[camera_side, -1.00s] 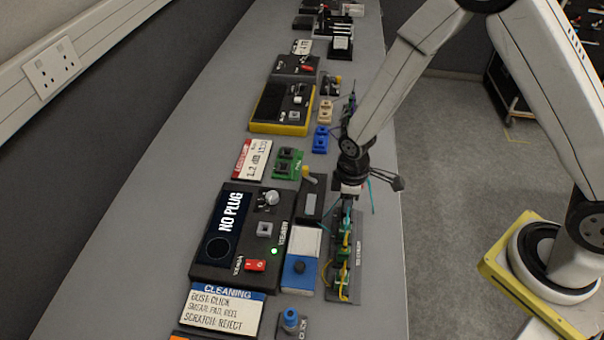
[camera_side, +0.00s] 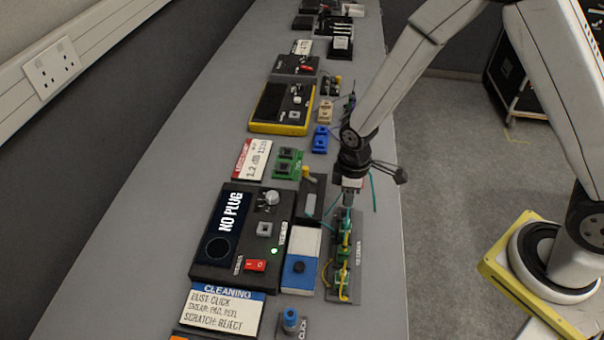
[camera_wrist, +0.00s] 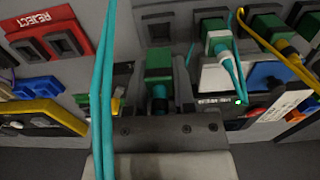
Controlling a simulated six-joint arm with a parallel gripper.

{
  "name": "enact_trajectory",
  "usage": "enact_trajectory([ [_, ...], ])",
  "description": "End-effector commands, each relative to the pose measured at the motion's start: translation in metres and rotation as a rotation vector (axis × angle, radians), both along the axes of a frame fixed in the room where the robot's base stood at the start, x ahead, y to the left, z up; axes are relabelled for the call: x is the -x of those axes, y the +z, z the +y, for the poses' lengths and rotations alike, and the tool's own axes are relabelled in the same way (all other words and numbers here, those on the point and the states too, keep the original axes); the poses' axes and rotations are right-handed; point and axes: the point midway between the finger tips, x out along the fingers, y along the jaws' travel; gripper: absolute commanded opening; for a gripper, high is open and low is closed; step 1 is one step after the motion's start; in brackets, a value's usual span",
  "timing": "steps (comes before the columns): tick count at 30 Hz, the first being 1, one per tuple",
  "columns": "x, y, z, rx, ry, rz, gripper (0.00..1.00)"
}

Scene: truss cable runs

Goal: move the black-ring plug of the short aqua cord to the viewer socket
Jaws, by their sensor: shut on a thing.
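My gripper (camera_side: 348,203) is shut above the upper end of the grey cord tray. In the wrist view my jaws (camera_wrist: 158,108) meet a small green plug body (camera_wrist: 158,66), and I take this to be the held plug. Its black ring is not clear. An aqua cord (camera_wrist: 104,95) runs close past the camera, and an aqua strand shows beside my gripper (camera_side: 373,192). The viewer (camera_side: 232,235) is a black box with a screen reading NO PLUG and a lit green lamp. Its grey square socket (camera_side: 265,229) looks empty, left of my gripper.
The grey tray (camera_side: 358,285) holds several green-and-yellow corded parts. A blue-and-white cleaner block (camera_side: 301,272) and a dark block with a yellow knob (camera_side: 311,199) stand between tray and viewer. A green double holder (camera_side: 288,163) lies farther back. Bench left of the viewer is clear.

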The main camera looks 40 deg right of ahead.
Motion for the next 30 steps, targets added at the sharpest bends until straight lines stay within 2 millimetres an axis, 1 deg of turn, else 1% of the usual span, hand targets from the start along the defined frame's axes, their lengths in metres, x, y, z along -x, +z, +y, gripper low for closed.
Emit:
enact_trajectory([
  [5,-0.005,0.001,0.006,-0.001,0.001,-0.002,0.0],
  [8,-0.011,0.004,0.016,-0.001,0.003,-0.002,0.0],
  [11,-0.021,0.008,0.031,-0.001,0.005,-0.004,0.0],
  [14,-0.032,0.014,0.052,-0.001,0.006,-0.004,0.0],
  [21,-0.054,0.033,0.115,-0.001,0.006,-0.003,0.0],
  [24,-0.059,0.042,0.139,-0.001,0.006,-0.003,0.0],
  [27,-0.062,0.05,0.16,-0.001,0.004,-0.002,0.0],
  [30,-0.063,0.055,0.174,-0.001,0.003,-0.001,0.0],
])
